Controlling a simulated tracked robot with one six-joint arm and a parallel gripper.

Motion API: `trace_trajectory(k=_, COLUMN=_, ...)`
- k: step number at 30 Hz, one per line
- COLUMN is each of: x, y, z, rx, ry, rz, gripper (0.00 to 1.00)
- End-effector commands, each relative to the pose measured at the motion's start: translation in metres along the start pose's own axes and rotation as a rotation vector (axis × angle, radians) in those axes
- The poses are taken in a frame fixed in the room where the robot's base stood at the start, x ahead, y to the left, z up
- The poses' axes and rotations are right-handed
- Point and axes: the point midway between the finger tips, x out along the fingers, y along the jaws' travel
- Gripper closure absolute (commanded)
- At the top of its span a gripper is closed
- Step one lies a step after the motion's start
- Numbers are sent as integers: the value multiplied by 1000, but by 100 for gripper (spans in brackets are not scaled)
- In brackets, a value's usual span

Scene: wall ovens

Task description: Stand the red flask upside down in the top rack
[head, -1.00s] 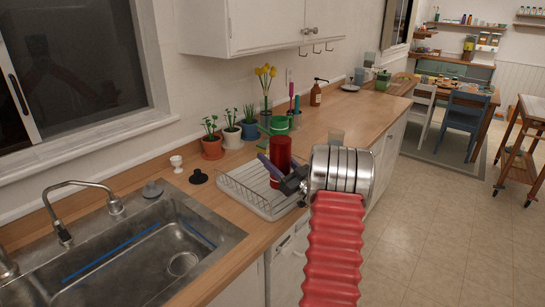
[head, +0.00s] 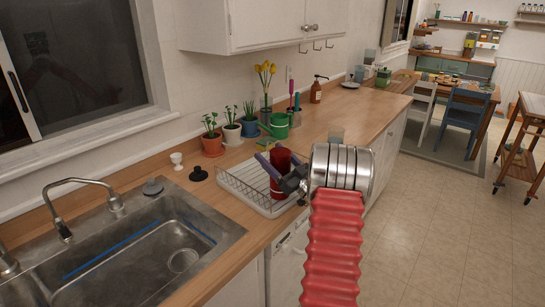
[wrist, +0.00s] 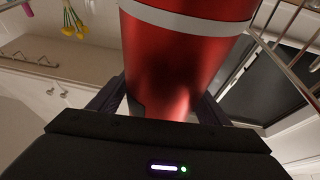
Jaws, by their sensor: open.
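The red flask (head: 281,157) stands about upright in the wire dish rack (head: 240,192), low between the rack's sides. My gripper (head: 277,172) is around it, with the purple-grey jaws spread to either side. In the wrist view the flask (wrist: 180,60) fills the space between the two dark fingers. A pale band runs around it toward the picture's top. Its ends are partly hidden, and I cannot tell from its shape which end is up.
The sink (head: 130,245) lies to the left. Potted plants (head: 211,140) and a green watering can (head: 279,126) stand behind the rack. The counter farther right is mostly clear.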

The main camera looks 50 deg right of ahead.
Motion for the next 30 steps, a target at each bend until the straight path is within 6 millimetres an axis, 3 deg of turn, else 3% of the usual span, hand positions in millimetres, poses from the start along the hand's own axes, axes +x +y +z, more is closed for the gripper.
trace_trajectory(k=6, x=2, y=1, z=-11, rx=0, ry=-1, rz=2, gripper=29)
trace_trajectory(k=24, x=-100, y=1, z=-10, rx=1, ry=-1, rz=5, gripper=29)
trace_trajectory(k=30, x=-115, y=1, z=-11, rx=-1, ry=0, rz=2, gripper=29)
